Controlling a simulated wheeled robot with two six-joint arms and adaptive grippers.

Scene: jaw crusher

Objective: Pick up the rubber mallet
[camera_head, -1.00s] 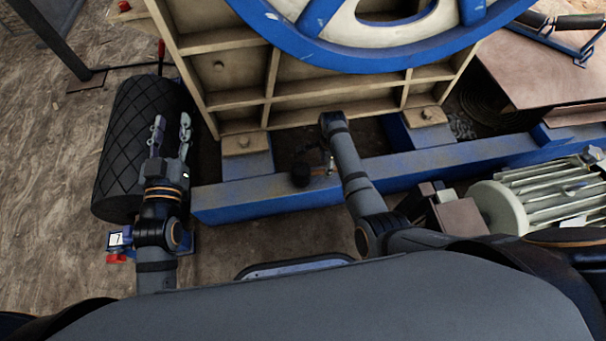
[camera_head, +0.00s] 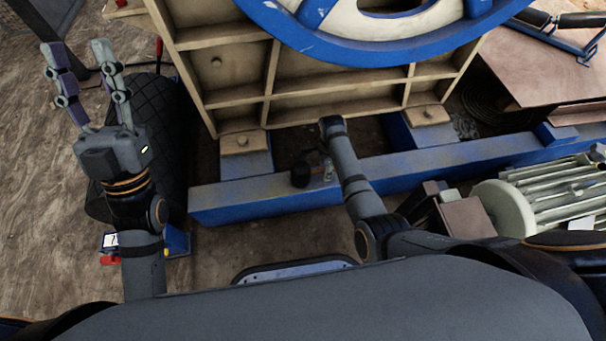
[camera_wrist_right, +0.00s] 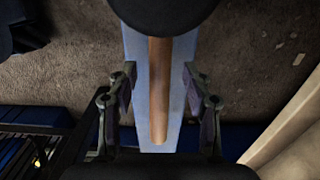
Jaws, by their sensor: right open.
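The rubber mallet has a black head (camera_head: 300,174) and a wooden handle. It lies on the blue beam in the head view, partly hidden by my right arm. In the right wrist view its wooden handle (camera_wrist_right: 159,95) runs down the picture, with the black head (camera_wrist_right: 165,12) at the top edge. My right gripper (camera_wrist_right: 158,78) is open, with one finger on each side of the handle; I see no contact. In the head view its fingers are mostly hidden under my arm. My left gripper (camera_head: 76,58) is open and empty, raised at the far left.
The blue beam (camera_head: 240,200) runs along the base of the cream crusher frame (camera_head: 230,105) and blue wheel (camera_head: 350,48). A dark patterned roller (camera_head: 172,115) is beside my left arm. A ribbed motor (camera_head: 550,195) sits at the right. Open ground (camera_head: 40,200) lies at left.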

